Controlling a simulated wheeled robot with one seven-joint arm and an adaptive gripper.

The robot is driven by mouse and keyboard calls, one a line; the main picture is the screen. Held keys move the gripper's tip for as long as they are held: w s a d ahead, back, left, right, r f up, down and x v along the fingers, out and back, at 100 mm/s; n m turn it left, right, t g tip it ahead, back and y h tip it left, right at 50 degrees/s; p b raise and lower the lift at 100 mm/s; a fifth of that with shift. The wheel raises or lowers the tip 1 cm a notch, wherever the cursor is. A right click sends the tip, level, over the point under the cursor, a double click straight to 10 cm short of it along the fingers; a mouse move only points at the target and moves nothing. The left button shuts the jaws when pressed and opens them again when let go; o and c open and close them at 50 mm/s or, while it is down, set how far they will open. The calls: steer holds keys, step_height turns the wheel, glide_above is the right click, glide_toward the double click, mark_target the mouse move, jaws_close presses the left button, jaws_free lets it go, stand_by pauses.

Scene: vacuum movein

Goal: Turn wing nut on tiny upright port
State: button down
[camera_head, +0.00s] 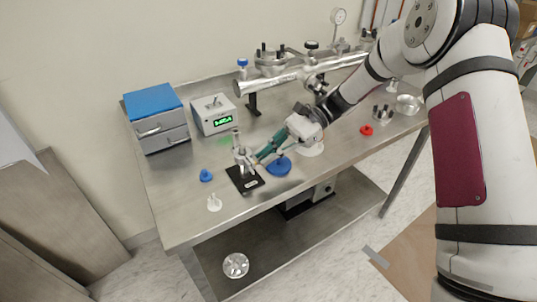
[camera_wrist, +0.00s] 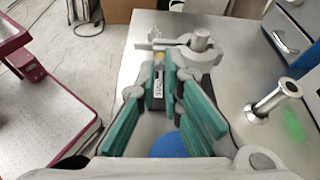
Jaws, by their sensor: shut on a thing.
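The tiny upright port (camera_head: 246,172) stands on a black base plate near the table's front edge. A grey metal clamp (camera_wrist: 204,58) sits around its top, with a short cylinder rising from it. My gripper (camera_head: 259,158) reaches the clamp from the right side. In the wrist view, the green-lined fingers (camera_wrist: 164,60) are closed together at the clamp's side, where the wing nut sits. A small brass-coloured bit (camera_wrist: 159,66) shows between the fingertips. The wing nut itself is mostly hidden by the fingers, so its angle cannot be told. A label (camera_wrist: 157,88) shows below between the fingers.
A blue disc (camera_head: 279,167) lies under my gripper. A metal flanged tube (camera_wrist: 272,99) stands behind the port. A blue cap (camera_head: 206,175) and white piece (camera_head: 214,203) lie left. A controller box (camera_head: 212,115) and drawer unit (camera_head: 157,120) stand at the back.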

steer(key=c, duration=1.7)
jaws_free()
